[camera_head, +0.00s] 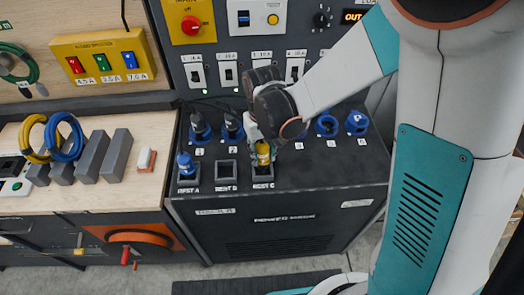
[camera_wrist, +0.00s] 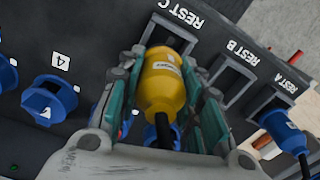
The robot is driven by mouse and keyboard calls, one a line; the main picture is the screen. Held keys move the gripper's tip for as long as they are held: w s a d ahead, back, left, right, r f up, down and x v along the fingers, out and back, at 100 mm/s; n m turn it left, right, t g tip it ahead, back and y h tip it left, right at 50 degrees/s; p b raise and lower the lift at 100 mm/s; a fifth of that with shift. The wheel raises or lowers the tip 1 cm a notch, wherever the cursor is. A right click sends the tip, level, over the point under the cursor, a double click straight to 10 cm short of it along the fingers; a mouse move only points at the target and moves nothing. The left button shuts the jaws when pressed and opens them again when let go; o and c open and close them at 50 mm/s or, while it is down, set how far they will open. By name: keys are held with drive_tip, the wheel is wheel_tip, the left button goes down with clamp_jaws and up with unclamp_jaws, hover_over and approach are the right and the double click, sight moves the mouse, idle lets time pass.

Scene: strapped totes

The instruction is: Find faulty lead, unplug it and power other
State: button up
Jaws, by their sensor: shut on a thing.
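My gripper (camera_wrist: 165,100) is shut on a yellow plug (camera_wrist: 162,80) with a dark cable. The plug's front end is at the REST C holder (camera_wrist: 172,32); I cannot tell how deep it sits. In the head view, the yellow plug (camera_head: 263,152) stands over REST C (camera_head: 262,171). A blue plug (camera_head: 185,163) stands in REST A. REST B (camera_head: 226,171) is empty. Blue sockets (camera_head: 326,125) (camera_head: 357,123) at the right look empty. My arm hides part of that row.
The upright panel behind has a row of breakers (camera_head: 228,74), a red knob (camera_head: 191,25) and a partly hidden display (camera_head: 352,16). A bench (camera_head: 115,190) at the left holds coiled leads (camera_head: 65,138) and grey blocks (camera_head: 92,155). The floor in front is mostly clear.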

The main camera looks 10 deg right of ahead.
drive_tip(key=shift+f+b, duration=1.05)
drive_tip(key=shift+f, duration=0.15)
idle(0.5)
drive_tip(key=o, duration=1.2)
drive_tip(key=shift+o, duration=0.2)
drive_tip(key=shift+r, duration=0.1)
